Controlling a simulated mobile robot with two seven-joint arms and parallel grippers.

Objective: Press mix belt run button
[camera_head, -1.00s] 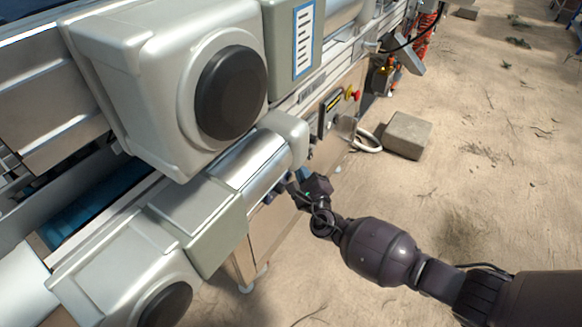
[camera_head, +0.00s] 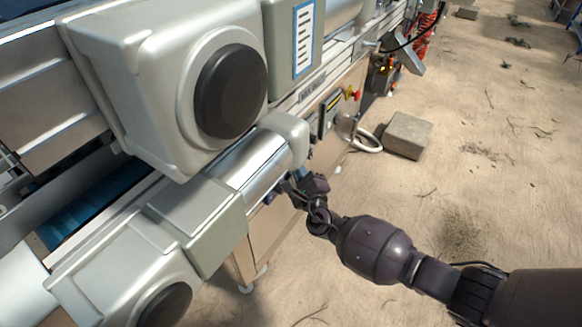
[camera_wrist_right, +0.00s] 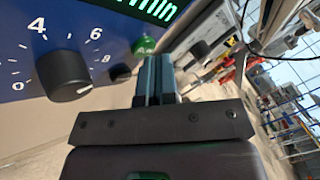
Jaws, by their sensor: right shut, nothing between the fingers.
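The right wrist view shows a blue control panel (camera_wrist_right: 20,60) with a black dial knob (camera_wrist_right: 66,76) and a green display (camera_wrist_right: 153,8). A round green button (camera_wrist_right: 144,44), with lettering too small to read surely, sits right of the knob. My right gripper (camera_wrist_right: 156,62) is shut and empty. Its fingertips point at the green button and overlap its lower edge in the picture; I cannot tell whether they touch it. In the head view my right gripper (camera_head: 293,181) is beside the machine's side, and the panel is hidden. My left gripper is out of view.
A large grey motor housing (camera_head: 150,95) and a metal roller cover (camera_head: 250,160) stand left of my arm. A red knob (camera_head: 349,94) and a black panel (camera_head: 329,112) are farther along the machine. A concrete block (camera_head: 408,136) lies on open sandy ground at right.

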